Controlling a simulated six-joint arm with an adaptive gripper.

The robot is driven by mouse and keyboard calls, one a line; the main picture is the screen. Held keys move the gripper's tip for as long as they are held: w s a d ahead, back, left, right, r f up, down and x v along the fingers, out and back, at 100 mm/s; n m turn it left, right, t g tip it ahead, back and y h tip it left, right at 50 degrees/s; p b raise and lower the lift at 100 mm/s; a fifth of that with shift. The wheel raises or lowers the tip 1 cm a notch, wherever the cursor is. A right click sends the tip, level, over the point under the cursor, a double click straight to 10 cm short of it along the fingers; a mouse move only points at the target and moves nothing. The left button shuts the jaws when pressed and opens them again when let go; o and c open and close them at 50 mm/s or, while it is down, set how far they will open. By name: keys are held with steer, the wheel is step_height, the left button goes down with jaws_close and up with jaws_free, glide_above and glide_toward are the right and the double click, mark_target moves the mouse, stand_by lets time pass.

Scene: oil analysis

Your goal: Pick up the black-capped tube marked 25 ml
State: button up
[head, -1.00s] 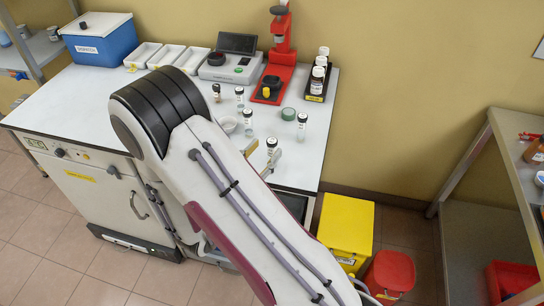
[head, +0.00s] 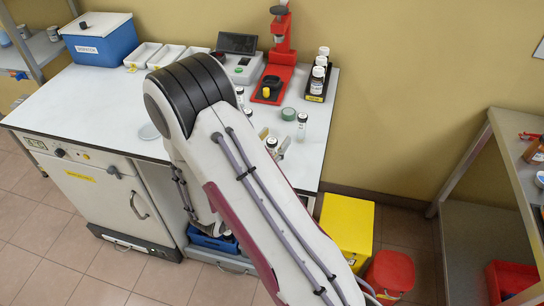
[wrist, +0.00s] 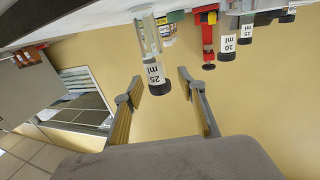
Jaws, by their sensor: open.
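The black-capped tube marked 25 ml (wrist: 154,72) appears upside down in the wrist view, its cap toward me. It shows between the two fingers of my gripper (wrist: 160,81), which are open with clear gaps on both sides. In the head view my gripper (head: 275,138) is near the front right of the bench, with a black-capped tube (head: 272,143) between its fingertips. Its label is too small to read there. My arm hides part of the bench.
Other black-capped tubes, marked 10 ml (wrist: 228,45) and 15 ml (wrist: 247,32), stand off to one side. A green roll (head: 288,114), red stand (head: 282,50) and bottle rack (head: 316,97) are farther back.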

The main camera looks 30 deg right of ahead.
steer(key=shift+c, duration=0.3)
steer(key=c, duration=1)
steer(key=shift+c, duration=0.2)
steer(key=shift+r, duration=0.2)
steer(key=shift+r, duration=4.85)
